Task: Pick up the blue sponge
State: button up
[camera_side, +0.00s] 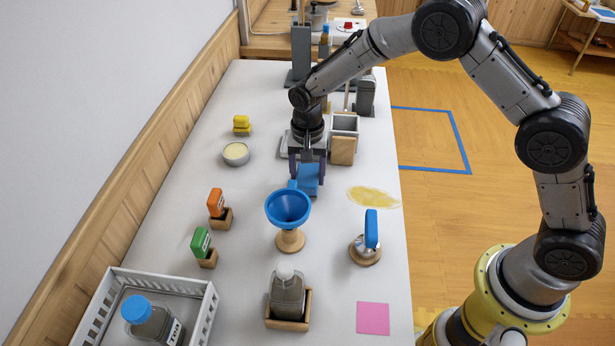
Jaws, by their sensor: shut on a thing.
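The blue sponge (309,181) is a small blue block behind the blue funnel. My gripper (307,172) points down from above and its fingers are shut on the sponge. The funnel's rim stands in front and to the left of the sponge and may cover part of it. I cannot tell from this view whether the sponge touches the table.
The blue funnel (289,207) stands on a wooden base close in front. A grey bin with a wooden block (343,150) stands just behind right. A yellowish spill (373,197) lies to the right. A blue-handled tool (371,229) stands nearer. Table space left of my gripper is clear.

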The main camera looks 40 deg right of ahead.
notch_tip(320, 180, up, 3)
jog(key=shift+f, duration=0.2)
jog(key=s+d+r, duration=0.3)
jog(key=s+r, duration=0.6)
jog(key=s, duration=0.4)
jog(key=shift+s+d+r, duration=0.2)
jog(key=shift+s+r, duration=0.05)
jog(key=shift+s, duration=0.05)
jog(key=o, duration=0.8)
jog(key=c, duration=0.7)
jog(key=shift+o, duration=0.2)
